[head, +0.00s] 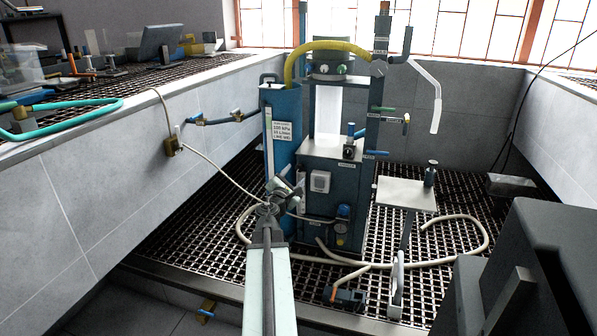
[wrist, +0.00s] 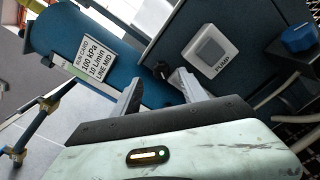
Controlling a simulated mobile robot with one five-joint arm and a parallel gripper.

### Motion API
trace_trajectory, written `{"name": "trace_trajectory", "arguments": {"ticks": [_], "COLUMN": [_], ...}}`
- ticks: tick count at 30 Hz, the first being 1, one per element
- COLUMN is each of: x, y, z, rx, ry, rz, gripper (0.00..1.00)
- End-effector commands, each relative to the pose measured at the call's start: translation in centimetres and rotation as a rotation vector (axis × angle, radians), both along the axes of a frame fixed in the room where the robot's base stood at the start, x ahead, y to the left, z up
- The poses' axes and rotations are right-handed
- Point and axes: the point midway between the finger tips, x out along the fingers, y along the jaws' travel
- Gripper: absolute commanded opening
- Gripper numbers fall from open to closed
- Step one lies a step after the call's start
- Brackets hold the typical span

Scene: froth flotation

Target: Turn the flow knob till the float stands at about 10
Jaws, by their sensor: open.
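My gripper (head: 287,188) is in front of the blue flotation machine (head: 333,205), near its lower left side. In the wrist view my gripper (wrist: 157,78) is open, its two grey fingers apart. A pale upright tube (head: 302,182), perhaps the flow meter, is partly hidden behind my gripper. The float and its scale cannot be read. The run card (head: 282,132) also shows in the wrist view (wrist: 90,60), reading 100 kPa, 10 L/min, LINE MID.
A white pump switch (head: 320,181) is right of my gripper, and a blue regulator knob (head: 343,211) lower right. A pale hose (head: 215,168) runs from the left wall to near my gripper. A small white shelf (head: 406,194) stands right of the machine.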

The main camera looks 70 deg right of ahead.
Motion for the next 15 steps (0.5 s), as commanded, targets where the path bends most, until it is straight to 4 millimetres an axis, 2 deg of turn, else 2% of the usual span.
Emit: {"name": "trace_trajectory", "arguments": {"ticks": [1,6,9,15], "x": [0.2,0.3,0.3,0.2], "y": [-1.4,-4.4,-5.1,-5.0], "z": [0.0,0.0,0.0,0.0], "rx": [0.001,0.001,0.000,0.001], "ry": [0.000,0.000,0.000,0.000], "rz": [-0.002,-0.002,-0.001,-0.002], "gripper": [0.50,0.50,0.50,0.50]}}
